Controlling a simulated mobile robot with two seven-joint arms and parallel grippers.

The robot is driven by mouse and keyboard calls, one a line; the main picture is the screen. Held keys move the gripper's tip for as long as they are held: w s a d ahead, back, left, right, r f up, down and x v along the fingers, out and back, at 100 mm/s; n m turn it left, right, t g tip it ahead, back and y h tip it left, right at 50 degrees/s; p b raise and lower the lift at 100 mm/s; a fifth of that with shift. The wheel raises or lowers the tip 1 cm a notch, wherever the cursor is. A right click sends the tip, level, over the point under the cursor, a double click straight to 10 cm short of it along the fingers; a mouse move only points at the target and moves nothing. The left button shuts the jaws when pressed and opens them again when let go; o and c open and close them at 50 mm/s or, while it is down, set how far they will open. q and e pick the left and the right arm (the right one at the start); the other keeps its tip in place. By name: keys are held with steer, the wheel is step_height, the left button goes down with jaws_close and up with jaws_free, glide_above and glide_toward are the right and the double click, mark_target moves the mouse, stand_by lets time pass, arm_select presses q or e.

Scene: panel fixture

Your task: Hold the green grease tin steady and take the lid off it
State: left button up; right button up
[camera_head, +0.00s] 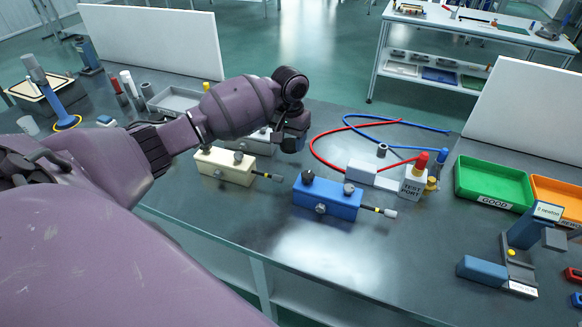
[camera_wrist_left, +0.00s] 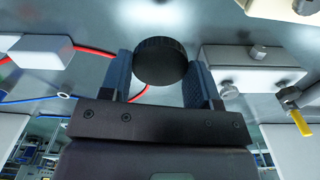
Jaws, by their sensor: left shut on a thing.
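My left gripper (camera_head: 294,145) is above the bench, just behind the cream and blue valve blocks. In the left wrist view, the left gripper (camera_wrist_left: 160,80) is shut on a black round cap with a ribbed edge (camera_wrist_left: 160,60), one finger on each side of it. What is under the cap is hidden, and I cannot tell whether it is the lid of the tin. I make out no green grease tin in either view. My right gripper is not in view.
A cream valve block (camera_head: 224,167) and a blue valve block (camera_head: 328,200) lie in front. A grey valve block (camera_wrist_left: 250,66) is close by. Red and blue hoses (camera_head: 316,150) curve to the test port (camera_head: 412,184). A green tray (camera_head: 458,178) stands right. The front middle is clear.

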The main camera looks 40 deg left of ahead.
mark_target(290, 173)
arm_select(q)
step_height(290, 173, down, 3)
steer(key=shift+f, duration=0.15)
steer(key=shift+f+b, duration=0.3)
steer(key=shift+f, duration=0.2)
step_height(290, 173, down, 5)
steer(key=shift+f+b, duration=0.1)
steer(key=shift+b, duration=0.5)
steer(key=shift+f, duration=0.3)
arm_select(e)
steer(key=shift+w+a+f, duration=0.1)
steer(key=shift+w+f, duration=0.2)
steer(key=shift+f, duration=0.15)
arm_select(q)
steer(key=o, duration=0.8)
steer(key=shift+o, duration=1.1)
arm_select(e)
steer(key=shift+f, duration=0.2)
